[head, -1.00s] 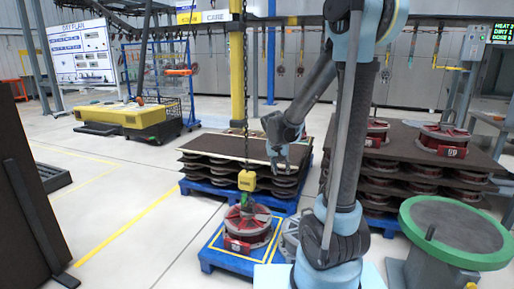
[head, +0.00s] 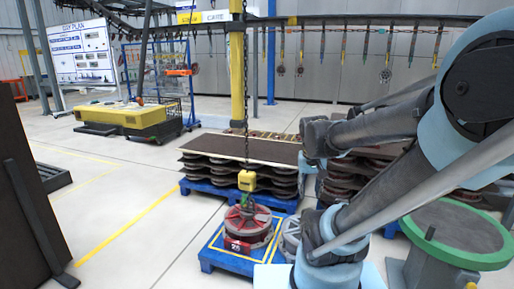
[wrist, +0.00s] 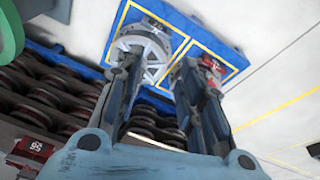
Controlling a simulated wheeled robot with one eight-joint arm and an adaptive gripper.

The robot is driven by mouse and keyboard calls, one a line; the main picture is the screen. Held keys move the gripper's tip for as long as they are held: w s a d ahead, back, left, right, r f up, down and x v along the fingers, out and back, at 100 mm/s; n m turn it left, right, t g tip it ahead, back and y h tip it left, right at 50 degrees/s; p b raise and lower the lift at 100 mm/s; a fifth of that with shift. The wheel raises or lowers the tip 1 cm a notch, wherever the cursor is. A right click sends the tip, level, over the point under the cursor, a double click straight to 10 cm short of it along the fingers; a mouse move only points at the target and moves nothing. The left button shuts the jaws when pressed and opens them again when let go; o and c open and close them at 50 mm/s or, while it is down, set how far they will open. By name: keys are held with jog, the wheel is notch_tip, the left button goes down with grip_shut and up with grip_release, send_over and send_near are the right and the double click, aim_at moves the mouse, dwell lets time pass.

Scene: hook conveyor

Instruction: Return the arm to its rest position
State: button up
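My arm comes up from the lower middle of the head view, bends at a large pale blue elbow on the right, and its forearm reaches back left. My gripper (wrist: 159,62) shows in the wrist view with its two fingers spread apart and nothing between them. In the head view the wrist end hangs in the air to the right of the dark stacked layers, and the fingers are hard to make out there. The gripper is apart from the red wheel (head: 246,222) and the yellow hoist block (head: 247,181) on its chain.
A blue pallet (head: 208,264) holds the red wheel and a grey wheel (wrist: 145,49). Dark layered stacks (head: 235,150) stand behind. A green-rimmed round table (head: 462,262) stands close on the right, under my elbow. A dark panel (head: 27,190) is at left.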

jog(key=s+f, duration=0.3)
jog(key=s, duration=0.5)
jog(key=shift+s+d+f+n+y, duration=0.15)
jog(key=shift+s+f+n+y, duration=0.1)
jog(key=shift+s+n+y, duration=0.15)
